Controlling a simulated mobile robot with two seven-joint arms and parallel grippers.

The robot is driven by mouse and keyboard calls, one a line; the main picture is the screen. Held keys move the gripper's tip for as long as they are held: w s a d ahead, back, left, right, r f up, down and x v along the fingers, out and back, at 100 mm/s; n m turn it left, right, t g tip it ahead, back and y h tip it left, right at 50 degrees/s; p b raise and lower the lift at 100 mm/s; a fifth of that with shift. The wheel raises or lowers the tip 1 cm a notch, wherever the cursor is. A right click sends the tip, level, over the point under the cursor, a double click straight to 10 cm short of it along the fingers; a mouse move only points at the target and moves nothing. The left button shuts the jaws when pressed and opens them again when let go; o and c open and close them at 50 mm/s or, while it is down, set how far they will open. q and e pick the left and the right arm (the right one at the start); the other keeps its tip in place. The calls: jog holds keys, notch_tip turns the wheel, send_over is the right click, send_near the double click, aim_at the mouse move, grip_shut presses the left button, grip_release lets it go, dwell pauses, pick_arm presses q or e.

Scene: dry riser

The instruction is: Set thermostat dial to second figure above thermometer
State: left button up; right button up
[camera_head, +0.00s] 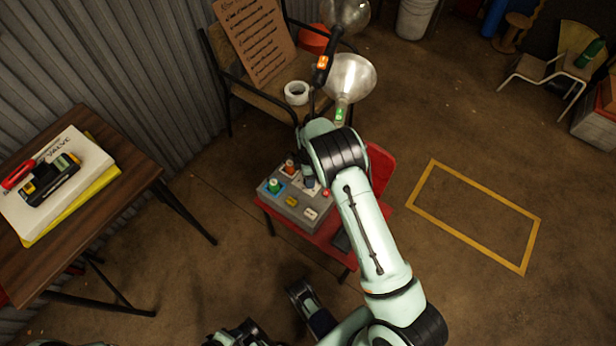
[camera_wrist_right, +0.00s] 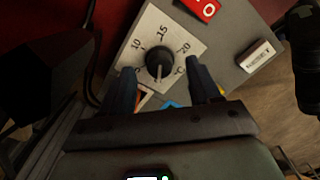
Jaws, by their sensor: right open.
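The thermostat dial (camera_wrist_right: 158,62) is a black round knob on a pale square plate (camera_wrist_right: 150,28) with the figures 10, 15 and 20 around its top. A light pointer mark on the knob faces down in the right wrist view. My right gripper (camera_wrist_right: 160,70) is open, with one dark finger on each side of the dial; contact cannot be told. The dial's grey control box (camera_head: 298,207) sits on a red stand in the head view, partly hidden by my right arm. I cannot make out a thermometer or my left gripper.
A red switch (camera_wrist_right: 201,8) and a white-faced fitting (camera_wrist_right: 257,55) sit beside the dial plate. In the head view, a lamp (camera_head: 350,75) stands behind the box, near a chair with a tape roll (camera_head: 296,92). A wooden table (camera_head: 120,170) stands left.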

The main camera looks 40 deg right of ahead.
jog(key=shift+f, duration=0.75)
jog(key=c, duration=1)
jog(key=shift+c, duration=0.2)
